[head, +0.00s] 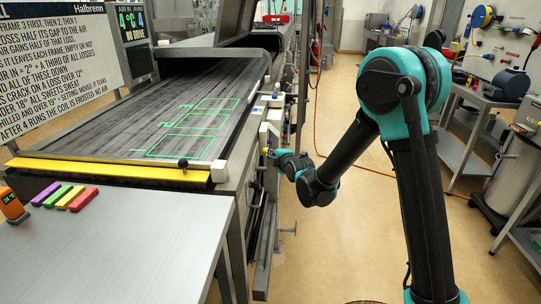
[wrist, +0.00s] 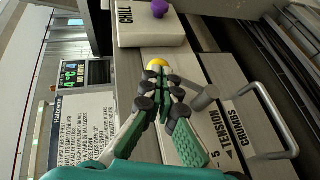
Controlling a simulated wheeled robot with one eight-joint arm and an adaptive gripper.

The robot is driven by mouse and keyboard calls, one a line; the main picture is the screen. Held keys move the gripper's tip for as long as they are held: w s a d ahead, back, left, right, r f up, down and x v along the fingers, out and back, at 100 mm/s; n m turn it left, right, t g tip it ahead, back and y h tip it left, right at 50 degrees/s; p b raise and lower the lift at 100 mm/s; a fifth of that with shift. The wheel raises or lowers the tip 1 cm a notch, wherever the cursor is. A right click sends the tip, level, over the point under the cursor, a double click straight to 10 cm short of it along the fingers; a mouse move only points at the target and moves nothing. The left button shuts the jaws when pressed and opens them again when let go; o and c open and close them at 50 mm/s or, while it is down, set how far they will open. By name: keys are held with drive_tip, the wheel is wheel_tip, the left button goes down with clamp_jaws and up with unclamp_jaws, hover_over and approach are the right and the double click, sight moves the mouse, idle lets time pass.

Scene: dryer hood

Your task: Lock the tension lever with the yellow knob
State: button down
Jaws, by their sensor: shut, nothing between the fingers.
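In the wrist view the yellow knob (wrist: 156,63) shows just beyond my fingertips, partly hidden by them. My gripper (wrist: 160,75) is shut with its fingers together and nothing between them. Whether the fingertips touch the knob I cannot tell. A grey cylindrical part (wrist: 204,98) sits to the right of the fingers, near the TENSION label (wrist: 207,125). The lever's arm is mostly hidden behind the fingers. In the head view my gripper (head: 270,153) is at the side of the machine, and the knob is too small to make out clearly.
A white CHILL box (wrist: 148,32) with a purple knob (wrist: 160,8) is above the fingers in the wrist view. A U-shaped handle (wrist: 283,115) by the CRUMBS label is at right. In the head view the conveyor bed (head: 130,110) is left; the floor (head: 345,230) beside the machine is open.

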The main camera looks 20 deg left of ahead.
drive_tip(key=shift+w, duration=0.25)
drive_tip(key=w+a+f+m+g+h, duration=0.1)
drive_tip(key=w+f+m+g+h, duration=0.1)
drive_tip(key=g, duration=0.5)
drive_tip(key=w+f+h, duration=0.1)
drive_tip(key=w, duration=0.1)
drive_tip(key=shift+w+a+f+m+g, duration=0.15)
drive_tip(key=shift+w+f+m+g, duration=0.15)
drive_tip(key=shift+w+m, duration=0.1)
idle(0.4)
